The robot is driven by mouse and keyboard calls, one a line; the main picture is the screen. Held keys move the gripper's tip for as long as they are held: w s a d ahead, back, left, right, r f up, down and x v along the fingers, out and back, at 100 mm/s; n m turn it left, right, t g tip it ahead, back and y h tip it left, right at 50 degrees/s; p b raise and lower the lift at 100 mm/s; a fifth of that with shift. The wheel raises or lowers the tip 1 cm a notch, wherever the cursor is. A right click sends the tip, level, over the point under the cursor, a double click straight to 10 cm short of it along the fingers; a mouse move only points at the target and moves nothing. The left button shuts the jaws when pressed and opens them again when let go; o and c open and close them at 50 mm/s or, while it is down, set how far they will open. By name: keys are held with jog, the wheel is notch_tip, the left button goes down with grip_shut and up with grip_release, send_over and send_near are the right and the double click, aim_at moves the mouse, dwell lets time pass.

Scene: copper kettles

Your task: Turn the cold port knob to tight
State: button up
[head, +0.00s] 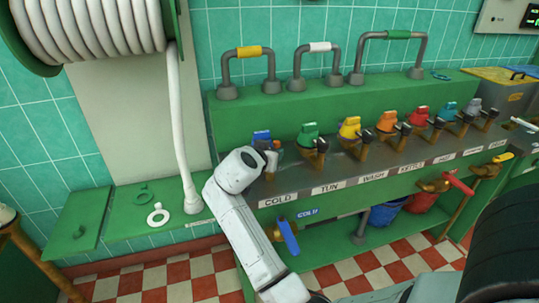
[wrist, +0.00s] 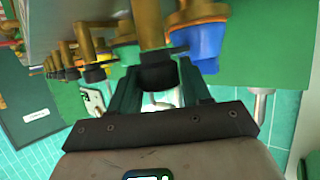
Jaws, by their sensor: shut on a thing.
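The cold port's blue valve (head: 261,135) stands at the left end of the row, behind the COLD label (head: 278,199). My gripper (head: 268,160) is at this port in the head view, its fingers mostly hidden by my pale wrist. In the wrist view my gripper (wrist: 160,78) has its two dark green fingers shut on a black knob (wrist: 158,75) on a brass stem. The blue part of the cold port (wrist: 198,45) is just right of the knob there, and a green port (wrist: 122,45) is to its left. Any tight mark is not visible.
Green (head: 308,133), yellow (head: 349,128) and orange (head: 387,121) valves and several more run rightward, each with a black knob. A blue lever (head: 288,236) hangs below the bench. A white hose (head: 180,130) hangs at left. The checkered floor in front is clear.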

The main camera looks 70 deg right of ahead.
jog(key=shift+d, duration=0.1)
jog(key=o, duration=1)
jog(key=shift+d, duration=0.1)
jog(key=v, duration=1)
jog(key=shift+s+a, duration=0.1)
jog(key=shift+a, duration=0.3)
